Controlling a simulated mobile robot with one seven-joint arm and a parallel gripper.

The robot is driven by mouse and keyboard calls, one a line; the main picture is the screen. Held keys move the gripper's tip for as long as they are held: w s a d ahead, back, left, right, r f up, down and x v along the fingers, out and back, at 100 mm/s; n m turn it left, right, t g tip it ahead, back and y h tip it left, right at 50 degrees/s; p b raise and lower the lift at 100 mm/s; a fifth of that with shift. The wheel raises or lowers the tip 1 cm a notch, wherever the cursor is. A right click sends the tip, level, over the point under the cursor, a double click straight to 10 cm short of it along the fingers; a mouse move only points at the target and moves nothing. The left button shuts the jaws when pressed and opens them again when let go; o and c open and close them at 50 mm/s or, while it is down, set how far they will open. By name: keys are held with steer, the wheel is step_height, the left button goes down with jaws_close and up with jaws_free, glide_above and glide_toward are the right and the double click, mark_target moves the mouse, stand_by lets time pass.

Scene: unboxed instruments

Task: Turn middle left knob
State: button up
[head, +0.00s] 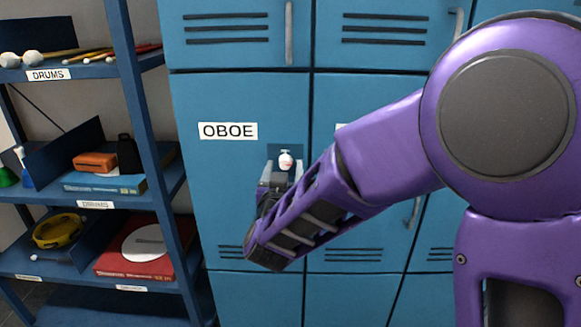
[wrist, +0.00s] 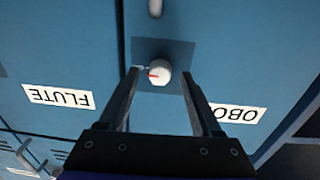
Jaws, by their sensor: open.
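A small white knob (head: 286,161) with a red mark sits on a darker square plate on the blue locker door labelled OBOE (head: 228,131). It also shows in the wrist view (wrist: 160,70), where the picture is upside down. My gripper (head: 279,176) is open in front of this door, just below the knob in the head view. In the wrist view, the two dark fingers of my gripper (wrist: 160,76) appear on either side of the knob, with a gap at each side. I cannot tell whether the tips reach as deep as the knob.
A door labelled FLUTE (wrist: 58,96) adjoins the OBOE door. Other blue lockers with vertical handles (head: 289,33) are above and beside it. At left, a blue shelf rack (head: 150,110) holds drumsticks, mallets, books and a yellow tambourine (head: 60,231). My arm covers much of the lockers at right.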

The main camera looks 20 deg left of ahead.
steer(key=shift+w, duration=0.25)
jaws_close()
